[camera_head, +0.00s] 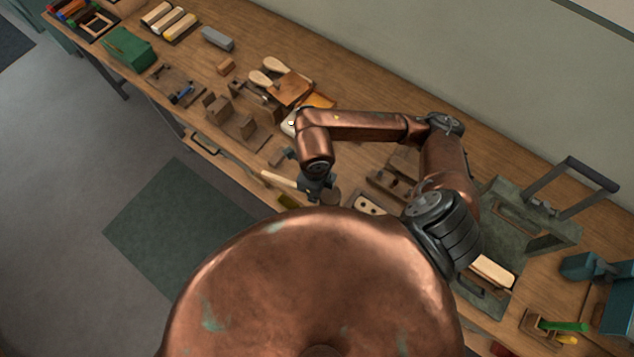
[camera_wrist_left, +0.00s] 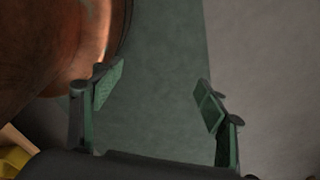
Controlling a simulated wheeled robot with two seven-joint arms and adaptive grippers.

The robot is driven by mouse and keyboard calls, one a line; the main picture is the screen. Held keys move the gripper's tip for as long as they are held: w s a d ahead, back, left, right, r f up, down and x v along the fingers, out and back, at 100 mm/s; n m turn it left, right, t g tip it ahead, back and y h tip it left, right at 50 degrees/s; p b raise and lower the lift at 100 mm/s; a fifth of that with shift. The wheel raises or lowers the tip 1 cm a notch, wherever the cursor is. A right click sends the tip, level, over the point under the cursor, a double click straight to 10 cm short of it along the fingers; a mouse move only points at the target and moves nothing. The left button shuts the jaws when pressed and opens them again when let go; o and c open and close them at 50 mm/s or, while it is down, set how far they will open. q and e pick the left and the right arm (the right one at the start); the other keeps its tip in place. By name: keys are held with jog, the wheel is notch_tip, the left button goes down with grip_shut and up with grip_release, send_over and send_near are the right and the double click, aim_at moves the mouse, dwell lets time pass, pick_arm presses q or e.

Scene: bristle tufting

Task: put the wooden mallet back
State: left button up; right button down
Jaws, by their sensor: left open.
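The wooden mallet has a pale handle (camera_head: 280,180) that shows on the left of my right gripper in the head view. A brown rounded piece (camera_head: 331,197) that looks like its head shows just to the right. My right gripper (camera_head: 314,187), on the copper arm from the right, is around the mallet between these parts, by the bench's front edge. Its fingertips are too small and dark to see clearly. My left gripper (camera_wrist_left: 155,95) is open and empty in the left wrist view, above the floor and green mat. It does not show in the head view.
The wooden bench (camera_head: 350,150) runs diagonally and carries wooden blocks (camera_head: 236,124), a green box (camera_head: 128,48) and pale-handled brushes (camera_head: 262,78). A grey-green tray with a handle frame (camera_head: 545,232) stands right. The green floor mat (camera_head: 170,215) is clear.

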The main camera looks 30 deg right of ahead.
jog(key=shift+s+a+f+m, duration=0.15)
jog(key=shift+s+m, duration=0.25)
jog(key=shift+m, duration=0.7)
jog(key=shift+w+f, duration=0.1)
jog(key=shift+w, duration=0.05)
jog(key=shift+m, duration=0.3)
jog(key=w+d+f, duration=0.1)
jog(key=w+f, duration=0.2)
jog(key=w, duration=0.1)
jog(key=w+d+f, duration=0.1)
jog(key=w+f, duration=0.2)
jog(key=w, duration=0.1)
jog(key=w+d+f, duration=0.2)
jog(key=w, duration=0.2)
jog(key=shift+w+f, duration=0.1)
jog(key=shift+f, duration=0.3)
jog(key=shift+w+f, duration=0.25)
jog(key=shift+f, duration=0.05)
jog(key=shift+w+d+f+p, duration=0.15)
jog(key=shift+f+p, duration=0.25)
jog(key=shift+f, duration=1.3)
jog(key=shift+f, duration=0.1)
